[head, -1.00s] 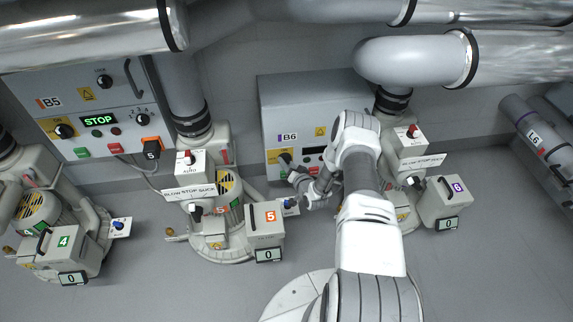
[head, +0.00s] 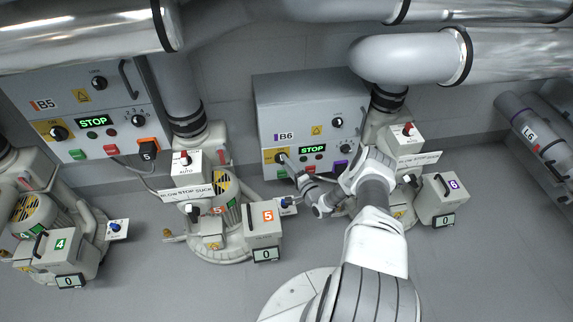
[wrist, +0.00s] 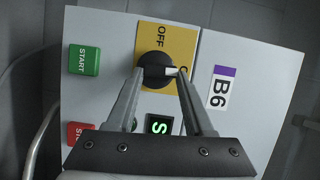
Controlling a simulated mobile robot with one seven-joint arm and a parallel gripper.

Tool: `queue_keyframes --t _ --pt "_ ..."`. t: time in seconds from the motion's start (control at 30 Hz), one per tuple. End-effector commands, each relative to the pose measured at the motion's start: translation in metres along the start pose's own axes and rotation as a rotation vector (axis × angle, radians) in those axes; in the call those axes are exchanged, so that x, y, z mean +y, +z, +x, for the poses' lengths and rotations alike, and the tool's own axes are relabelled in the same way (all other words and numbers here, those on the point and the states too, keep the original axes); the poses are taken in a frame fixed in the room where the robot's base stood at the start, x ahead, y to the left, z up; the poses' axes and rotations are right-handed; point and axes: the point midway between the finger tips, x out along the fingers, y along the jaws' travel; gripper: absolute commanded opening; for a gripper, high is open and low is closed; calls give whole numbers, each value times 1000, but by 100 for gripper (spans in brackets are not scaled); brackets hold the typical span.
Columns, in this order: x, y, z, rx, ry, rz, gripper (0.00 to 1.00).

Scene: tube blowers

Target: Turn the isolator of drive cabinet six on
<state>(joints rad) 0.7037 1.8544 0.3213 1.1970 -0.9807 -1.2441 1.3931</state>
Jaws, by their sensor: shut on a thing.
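Drive cabinet B6 (head: 272,95) is the grey box in the middle of the head view. It also shows turned sideways in the wrist view (wrist: 225,140). Its isolator is a black round knob (wrist: 155,72) on a yellow plate (wrist: 160,38). OFF is readable on the plate; a second label, starting with O, is partly hidden by a finger. The knob's white pointer points right in the wrist view, toward that second label. My gripper (wrist: 158,75) has a finger on each side of the knob, shut on it. Its fingers reach the isolator in the head view (head: 287,164).
The B6 display (head: 313,149) is lit and reads STOP. A green START button (wrist: 84,60) and a red button (wrist: 78,133) sit close by. Cabinet B5 (head: 75,85) stands left. Blower five (head: 262,235) and blower six (head: 440,200) stand on the floor nearby.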

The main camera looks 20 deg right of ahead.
Motion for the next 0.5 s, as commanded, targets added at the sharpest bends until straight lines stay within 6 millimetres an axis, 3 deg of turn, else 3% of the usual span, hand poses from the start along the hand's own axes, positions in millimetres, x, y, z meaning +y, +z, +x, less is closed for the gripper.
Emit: queue_keyframes --t 0.5 --pt "2 1 0 -1 -34 86 0"
